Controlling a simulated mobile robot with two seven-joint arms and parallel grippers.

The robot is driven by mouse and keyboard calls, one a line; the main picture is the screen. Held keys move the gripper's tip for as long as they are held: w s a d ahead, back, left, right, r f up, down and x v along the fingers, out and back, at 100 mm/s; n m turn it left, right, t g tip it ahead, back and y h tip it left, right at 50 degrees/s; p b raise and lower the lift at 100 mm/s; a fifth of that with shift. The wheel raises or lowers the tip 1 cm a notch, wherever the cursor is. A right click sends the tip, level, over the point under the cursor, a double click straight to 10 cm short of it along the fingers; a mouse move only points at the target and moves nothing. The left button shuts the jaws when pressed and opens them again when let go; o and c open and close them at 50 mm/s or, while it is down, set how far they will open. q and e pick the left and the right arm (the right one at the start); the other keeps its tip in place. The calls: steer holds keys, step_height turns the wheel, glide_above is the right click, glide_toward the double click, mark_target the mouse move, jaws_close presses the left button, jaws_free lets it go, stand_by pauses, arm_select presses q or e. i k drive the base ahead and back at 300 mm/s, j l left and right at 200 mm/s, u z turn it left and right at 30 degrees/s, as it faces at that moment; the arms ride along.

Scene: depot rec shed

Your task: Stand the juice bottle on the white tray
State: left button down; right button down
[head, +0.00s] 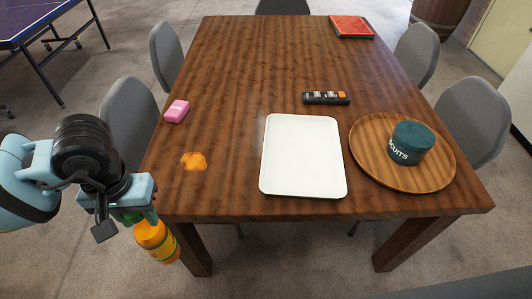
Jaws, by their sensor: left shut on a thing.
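The juice bottle (155,243) is orange with a yellow-green label and a green part near its top. My left gripper (132,213) is shut on the bottle at its upper part. The bottle hangs below the gripper, slightly tilted, off the table's front left corner and beside the table. The gripper hides part of the bottle's top. The white tray (301,155) lies flat and empty on the middle front of the wooden table, to the right of the gripper. My right gripper is not in view.
A round wooden tray (375,175) with a teal tin (411,143) stands right of the white tray. Grey chairs (131,118) surround the table.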

mark_target(301, 161)
steer(key=l+z, duration=0.2)
steer(key=z, duration=1)
steer(key=i, duration=0.45)
